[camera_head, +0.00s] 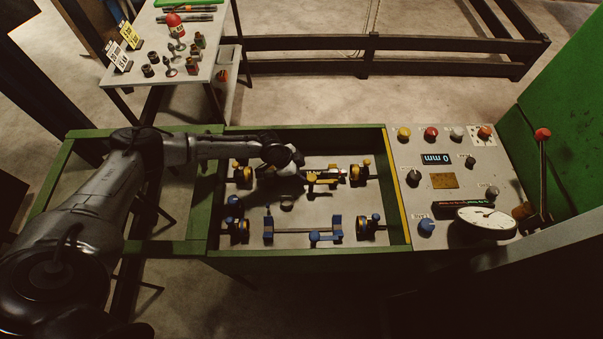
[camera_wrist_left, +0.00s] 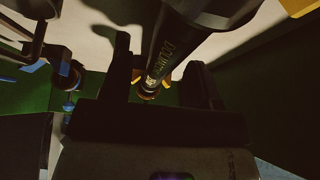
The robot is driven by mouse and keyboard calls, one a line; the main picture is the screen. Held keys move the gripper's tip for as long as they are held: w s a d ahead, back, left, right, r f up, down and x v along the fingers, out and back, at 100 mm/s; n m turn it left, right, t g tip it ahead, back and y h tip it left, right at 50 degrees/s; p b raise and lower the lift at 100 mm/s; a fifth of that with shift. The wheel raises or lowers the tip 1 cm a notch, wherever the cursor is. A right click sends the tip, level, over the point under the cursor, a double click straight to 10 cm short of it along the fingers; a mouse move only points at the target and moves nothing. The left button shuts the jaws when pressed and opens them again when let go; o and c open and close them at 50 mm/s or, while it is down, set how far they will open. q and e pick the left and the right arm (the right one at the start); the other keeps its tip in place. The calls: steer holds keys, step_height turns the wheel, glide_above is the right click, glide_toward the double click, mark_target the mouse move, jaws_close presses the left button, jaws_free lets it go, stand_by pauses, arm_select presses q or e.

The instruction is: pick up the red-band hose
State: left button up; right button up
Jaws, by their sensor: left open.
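A dark hose with printed lettering (camera_head: 327,171) lies in the yellow-marked fixture in the machine bed. My left gripper (camera_head: 300,172) is over the hose's left part and hides it in the head view. In the left wrist view, the hose (camera_wrist_left: 172,52) runs between my two open fingers (camera_wrist_left: 160,78), with a finger on each side. A pale ring shows near its lower end there; I cannot make out a red band on it. Whether the fingers touch the hose is unclear. My right gripper is out of view.
Blue clamps (camera_head: 330,222) fill the front of the bed. A control panel (camera_head: 444,180) with a gauge and a red-knobbed lever (camera_head: 543,134) stands at the right. The back-left table (camera_head: 205,80) holds fittings, a red bottle (camera_head: 175,24) and hose pieces (camera_head: 186,18).

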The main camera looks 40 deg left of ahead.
arm_select(q)
steer(key=shift+w+d+f, duration=0.1)
steer(key=shift+f, duration=0.25)
steer(key=shift+c, duration=0.4)
jaws_close()
